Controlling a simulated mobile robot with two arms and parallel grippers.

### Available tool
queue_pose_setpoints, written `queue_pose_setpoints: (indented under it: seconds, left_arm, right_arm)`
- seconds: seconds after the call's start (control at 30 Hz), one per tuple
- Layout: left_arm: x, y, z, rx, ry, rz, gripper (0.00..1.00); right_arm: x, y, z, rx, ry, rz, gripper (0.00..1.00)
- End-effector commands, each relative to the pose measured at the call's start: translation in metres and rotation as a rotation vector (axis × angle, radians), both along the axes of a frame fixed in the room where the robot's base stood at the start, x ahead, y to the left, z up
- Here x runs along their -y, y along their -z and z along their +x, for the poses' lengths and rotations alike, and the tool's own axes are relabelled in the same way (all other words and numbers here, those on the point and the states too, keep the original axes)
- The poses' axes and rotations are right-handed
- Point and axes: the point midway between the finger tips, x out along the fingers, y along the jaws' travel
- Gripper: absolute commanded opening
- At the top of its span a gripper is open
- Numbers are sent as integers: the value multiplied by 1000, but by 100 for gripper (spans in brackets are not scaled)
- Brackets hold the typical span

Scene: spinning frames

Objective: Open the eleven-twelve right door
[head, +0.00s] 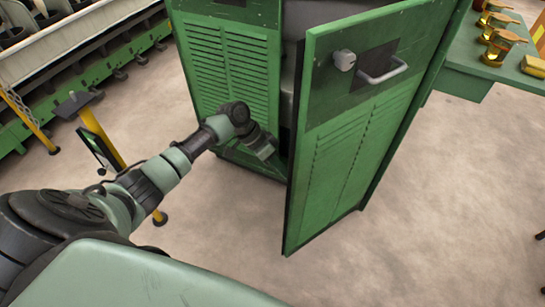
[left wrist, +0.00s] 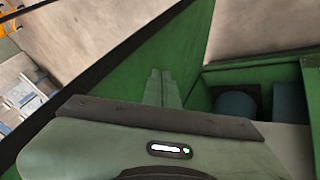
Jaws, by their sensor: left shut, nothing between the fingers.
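The right door (head: 352,150) of the green cabinet, louvred with a metal handle (head: 384,72) and a round knob (head: 345,60), stands partly open. Its free edge sticks out toward me, and a dark gap shows behind it. The louvred left door (head: 232,68) looks shut. My left gripper (head: 268,152) is low at the gap, just left of the open door's edge. In the left wrist view its fingers (left wrist: 162,88) are together and empty, near a green panel. I cannot tell whether they touch it. My right gripper is in neither view.
A green table (head: 462,78) with several brass-coloured pieces (head: 500,45) stands right of the cabinet. A yellow post stand (head: 95,125) is at the left, near my arm. A long green machine (head: 75,60) lies behind it. The floor (head: 430,200) in front of the door is clear.

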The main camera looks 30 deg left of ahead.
Motion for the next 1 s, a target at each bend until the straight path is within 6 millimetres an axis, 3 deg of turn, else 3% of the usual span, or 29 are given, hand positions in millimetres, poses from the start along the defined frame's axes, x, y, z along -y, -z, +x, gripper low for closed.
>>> queue_pose_setpoints:
  seconds: [0.23,0.77,1.0]
  left_arm:
    - [29,-3,-15,0,2,0,0]
    - [36,-3,-19,0,-4,0,0]
    - [63,-9,-36,-4,-63,-3,0]
  right_arm:
    - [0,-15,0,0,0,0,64]
    - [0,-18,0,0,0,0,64]
    - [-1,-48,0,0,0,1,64]
